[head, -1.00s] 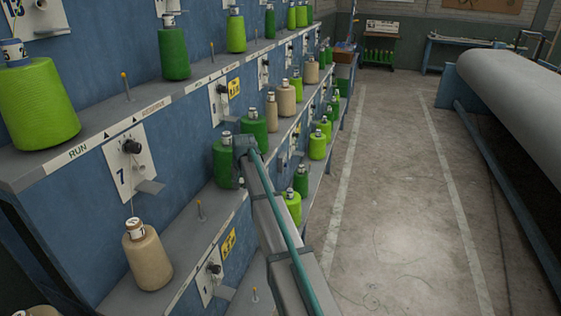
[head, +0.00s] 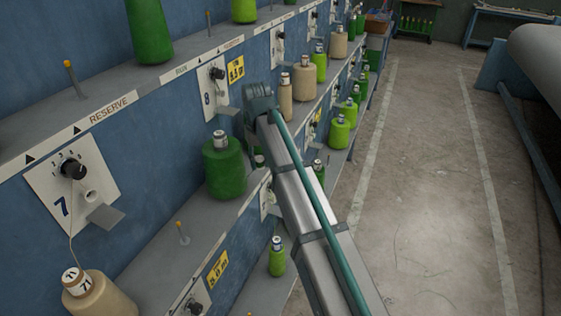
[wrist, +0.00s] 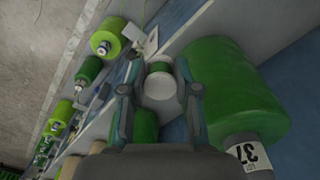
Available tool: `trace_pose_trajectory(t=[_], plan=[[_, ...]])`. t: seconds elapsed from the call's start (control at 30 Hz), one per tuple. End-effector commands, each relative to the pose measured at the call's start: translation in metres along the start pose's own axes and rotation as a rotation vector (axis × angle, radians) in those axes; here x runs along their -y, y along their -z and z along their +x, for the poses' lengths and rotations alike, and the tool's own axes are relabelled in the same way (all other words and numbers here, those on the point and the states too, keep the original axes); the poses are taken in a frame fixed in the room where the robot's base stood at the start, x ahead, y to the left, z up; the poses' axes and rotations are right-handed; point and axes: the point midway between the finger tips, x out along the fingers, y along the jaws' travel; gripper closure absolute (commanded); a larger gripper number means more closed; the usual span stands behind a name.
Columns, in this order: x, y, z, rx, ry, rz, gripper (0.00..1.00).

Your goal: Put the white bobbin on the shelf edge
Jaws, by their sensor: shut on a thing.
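In the wrist view, my gripper (wrist: 158,88) is shut, its two fingers on either side of a small white round piece, which I take as the white bobbin (wrist: 158,83). Green shows just above and below it in the picture. The upper shelf edge (head: 160,82) is a pale strip marked RUN and RESERVE, running away along the rack.
A large green cone (head: 224,170) stands on the lower shelf near my arm; a big green cone (wrist: 232,85) labelled 37 is close beside my gripper. Beige and lime cones line the rack. Pegs (head: 70,75) stick up from the shelves. The floor aisle (head: 425,200) is clear.

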Motion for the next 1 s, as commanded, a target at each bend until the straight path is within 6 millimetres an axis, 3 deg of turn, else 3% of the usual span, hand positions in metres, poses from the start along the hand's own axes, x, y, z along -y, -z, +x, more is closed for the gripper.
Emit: trace_pose_trajectory(t=[0.17, 0.53, 0.8, 1.0], plan=[[0.001, 0.016, 0.003, 0.007, -0.004, -0.015, 0.93], [-0.022, 0.093, 0.039, 0.008, -0.003, -0.012, 0.93], [-0.029, 0.121, 0.080, 0.005, -0.003, -0.014, 0.93], [-0.031, 0.127, 0.089, 0.005, -0.003, -0.014, 0.93]])
